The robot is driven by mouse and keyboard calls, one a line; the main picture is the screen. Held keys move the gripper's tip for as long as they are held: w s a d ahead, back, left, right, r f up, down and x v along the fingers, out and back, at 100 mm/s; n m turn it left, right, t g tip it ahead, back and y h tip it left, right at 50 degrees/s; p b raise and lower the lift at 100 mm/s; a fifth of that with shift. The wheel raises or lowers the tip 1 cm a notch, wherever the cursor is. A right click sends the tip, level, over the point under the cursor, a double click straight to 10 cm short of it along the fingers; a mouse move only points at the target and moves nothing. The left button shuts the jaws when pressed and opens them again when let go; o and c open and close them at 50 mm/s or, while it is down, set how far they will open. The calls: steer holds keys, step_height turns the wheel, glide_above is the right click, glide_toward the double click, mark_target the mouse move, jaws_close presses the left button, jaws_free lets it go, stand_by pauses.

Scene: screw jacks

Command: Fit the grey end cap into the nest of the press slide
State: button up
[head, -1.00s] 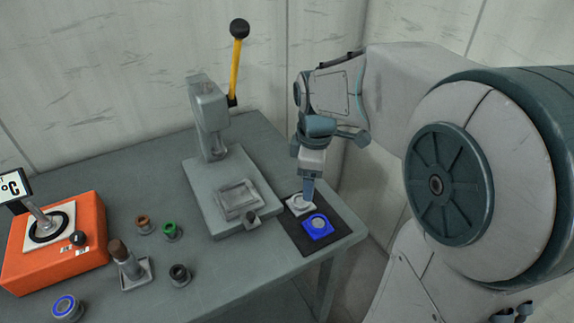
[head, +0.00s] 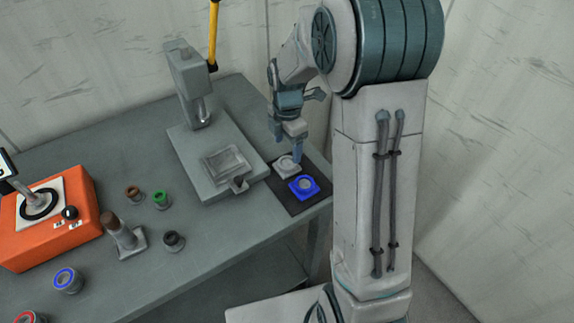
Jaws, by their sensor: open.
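The grey end cap (head: 285,168), a square plate with a round raised middle, lies on the black mat (head: 283,192) at the table's right end. My gripper (head: 296,160) points down at the cap's right back edge, and its jaws are open. I cannot tell whether a finger touches the cap. The press slide (head: 239,184) sits on the grey press base (head: 192,172), left of the mat. Its nest (head: 225,163) is a square recess that looks empty.
A blue cap (head: 304,186) lies on the mat just in front of the grey one. The press column (head: 189,75) with a yellow lever (head: 213,35) rises behind the slide. An orange device (head: 45,222) and several small cylinders stand to the left.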

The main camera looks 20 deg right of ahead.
mark_target(287, 163)
steer(key=shift+f+p, duration=0.6)
steer(key=shift+f, duration=2.2)
steer(key=shift+a, duration=0.1)
steer(key=c, duration=1.2)
steer(key=shift+r, duration=0.1)
steer(key=shift+c, duration=0.2)
